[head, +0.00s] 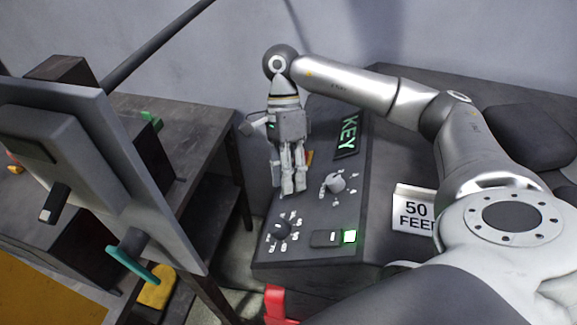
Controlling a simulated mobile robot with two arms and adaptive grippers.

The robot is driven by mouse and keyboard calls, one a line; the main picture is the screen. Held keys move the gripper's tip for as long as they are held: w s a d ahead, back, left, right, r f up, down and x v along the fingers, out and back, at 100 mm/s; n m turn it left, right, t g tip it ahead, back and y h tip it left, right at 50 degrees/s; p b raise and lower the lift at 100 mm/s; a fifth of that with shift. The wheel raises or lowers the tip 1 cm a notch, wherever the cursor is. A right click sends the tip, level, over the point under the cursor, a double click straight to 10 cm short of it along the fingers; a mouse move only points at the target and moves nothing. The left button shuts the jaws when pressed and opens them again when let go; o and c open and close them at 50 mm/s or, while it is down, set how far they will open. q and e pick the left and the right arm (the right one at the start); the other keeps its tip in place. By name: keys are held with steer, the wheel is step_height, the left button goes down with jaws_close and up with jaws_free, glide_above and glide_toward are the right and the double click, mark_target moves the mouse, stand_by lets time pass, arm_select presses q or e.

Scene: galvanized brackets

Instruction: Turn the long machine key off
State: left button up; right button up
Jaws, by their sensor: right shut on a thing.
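The machine's sloped dark control panel (318,215) stands in the middle of the head view, with a green-lettered KEY sign (348,135) on its upper right. My right gripper (293,187) points down onto the panel's upper left part, left of the KEY sign. Its fingers are shut on the long machine key, which they hide almost wholly. A small orange piece (309,157) shows just behind the fingers; I cannot tell whether it belongs to the key. How far the key is turned cannot be seen. My left gripper is not in view.
A "50 FEET" sign (414,209) stands to the right. A grey plate (105,165) with knobs fills the left foreground. Something red (279,305) is at the bottom.

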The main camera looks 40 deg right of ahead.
steer(key=shift+w+n+g, duration=0.15)
steer(key=shift+n+g, duration=0.45)
steer(key=shift+n, duration=0.2)
steer(key=shift+r+n+g, duration=0.1)
steer(key=shift+n+g, duration=0.2)
steer(key=shift+n, duration=0.1)
steer(key=n+g+p, duration=0.1)
steer(key=n+p, duration=0.1)
steer(key=shift+w+r+n+g+p, duration=0.1)
steer(key=shift+n+g+p, duration=0.3)
steer(key=shift+f+n+g+h+p, duration=0.2)
steer(key=shift+n+g+h+p, duration=0.3)
steer(key=shift+n+p, duration=0.4)
steer(key=shift+f, duration=0.1)
steer(key=o, duration=1)
steer(key=shift+w, duration=0.1)
